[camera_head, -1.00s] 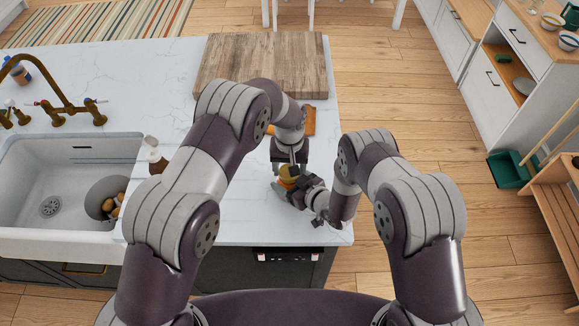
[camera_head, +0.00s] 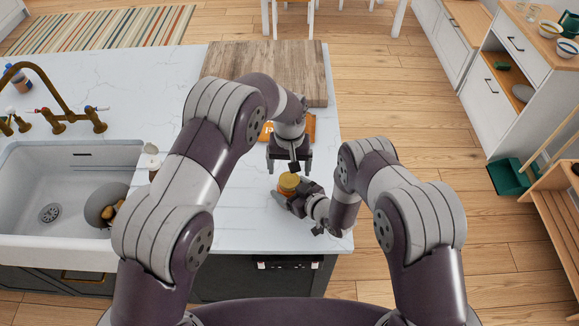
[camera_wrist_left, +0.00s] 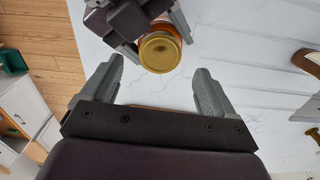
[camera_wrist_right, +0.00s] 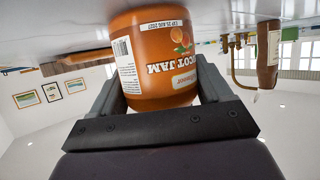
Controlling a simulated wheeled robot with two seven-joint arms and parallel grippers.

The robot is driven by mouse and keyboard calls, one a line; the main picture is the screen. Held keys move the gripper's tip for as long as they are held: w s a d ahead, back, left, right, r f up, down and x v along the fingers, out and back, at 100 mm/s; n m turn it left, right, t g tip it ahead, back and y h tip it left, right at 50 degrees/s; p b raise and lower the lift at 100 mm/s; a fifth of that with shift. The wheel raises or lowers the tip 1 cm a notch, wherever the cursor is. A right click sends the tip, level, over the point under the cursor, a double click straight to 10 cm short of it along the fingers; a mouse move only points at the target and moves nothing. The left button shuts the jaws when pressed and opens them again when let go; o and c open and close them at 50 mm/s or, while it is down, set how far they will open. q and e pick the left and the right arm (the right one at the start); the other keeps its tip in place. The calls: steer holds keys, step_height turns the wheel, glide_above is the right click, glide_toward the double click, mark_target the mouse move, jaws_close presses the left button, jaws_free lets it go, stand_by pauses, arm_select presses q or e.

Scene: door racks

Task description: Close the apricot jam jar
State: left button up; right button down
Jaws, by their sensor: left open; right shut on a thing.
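The apricot jam jar (camera_head: 289,183) stands on the white counter with a gold lid on top. In the left wrist view the gold lid (camera_wrist_left: 160,52) sits on the jar's mouth; I cannot tell how tightly. The right wrist view shows the orange jar body and label (camera_wrist_right: 155,60) upside down. My right gripper (camera_head: 291,194) is shut around the jar's body from the right. My left gripper (camera_head: 289,167) is open and empty, pointing down just behind and above the jar, apart from the lid. Its two fingers (camera_wrist_left: 158,95) show wide apart.
A wooden board (camera_head: 266,75) lies at the counter's back, with an orange item (camera_head: 305,126) in front of it. A white-capped bottle (camera_head: 152,158) stands by the sink (camera_head: 60,165).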

mark_target(289, 179)
arm_select(q)
steer(key=r+n, duration=0.2)
steer(key=n, duration=0.1)
steer(key=r+n, duration=0.1)
steer(key=shift+w+d+n, duration=0.1)
steer(key=shift+w+n, duration=0.15)
steer(key=shift+n, duration=0.05)
steer(key=shift+s+r+n, duration=0.1)
steer(key=shift+r+n, duration=0.15)
steer(key=shift+n, duration=0.85)
steer(key=n, duration=0.2)
steer(key=shift+s+n, duration=0.15)
steer(key=shift+n, duration=0.25)
steer(key=shift+f, duration=0.1)
steer(key=shift+f, duration=3.95)
steer(key=c, duration=1.1)
steer(key=shift+c, duration=0.2)
